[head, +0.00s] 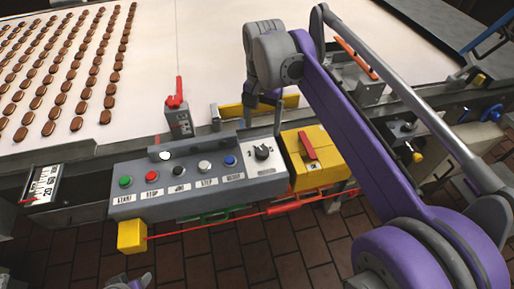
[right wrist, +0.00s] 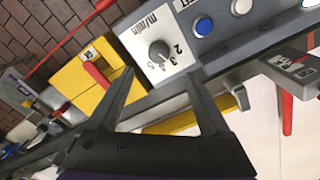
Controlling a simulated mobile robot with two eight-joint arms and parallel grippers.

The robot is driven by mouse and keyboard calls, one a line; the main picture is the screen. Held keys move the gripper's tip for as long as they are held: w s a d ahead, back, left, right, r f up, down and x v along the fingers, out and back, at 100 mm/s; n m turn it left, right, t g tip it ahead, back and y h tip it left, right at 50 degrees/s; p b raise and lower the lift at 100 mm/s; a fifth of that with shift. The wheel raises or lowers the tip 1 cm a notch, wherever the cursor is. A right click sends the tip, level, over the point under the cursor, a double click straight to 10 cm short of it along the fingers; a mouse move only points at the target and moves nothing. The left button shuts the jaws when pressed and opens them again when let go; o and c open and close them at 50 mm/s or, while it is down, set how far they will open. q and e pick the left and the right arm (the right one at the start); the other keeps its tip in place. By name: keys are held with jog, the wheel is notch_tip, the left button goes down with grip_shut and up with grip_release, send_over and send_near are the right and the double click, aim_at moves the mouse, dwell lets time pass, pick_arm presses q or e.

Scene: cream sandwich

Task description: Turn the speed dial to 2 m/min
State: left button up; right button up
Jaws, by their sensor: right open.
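The speed dial (head: 263,153) is a dark round knob on a pale plate at the right end of the grey control panel (head: 125,198). In the right wrist view the knob (right wrist: 159,50) has "m/min" and the numbers 2, 3 and 4 beside it; which number it points to is unclear. My right gripper (right wrist: 161,75) is open and empty, its two fingers reaching toward the dial from either side, apparently not touching it. In the head view my right gripper (head: 265,98) is above and behind the dial. A small part of my left arm shows at the bottom edge.
Several buttons, including a blue one (head: 230,161), line the panel left of the dial. A yellow box with a red handle (head: 308,146) stands close on its right. A red switch post (head: 177,110) rises behind the panel. A red cord (head: 215,224) runs along the front.

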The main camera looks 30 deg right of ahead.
aim_at(262, 150)
notch_tip(262, 150, down, 10)
jog(key=shift+s+d+f+b, duration=0.1)
jog(key=shift+b, duration=0.35)
grip_shut()
jog(key=shift+n, duration=0.3)
jog(key=n+p, duration=0.1)
jog(key=n, duration=0.2)
jog(key=shift+n+p, duration=0.3)
jog(key=shift+n, duration=1.8)
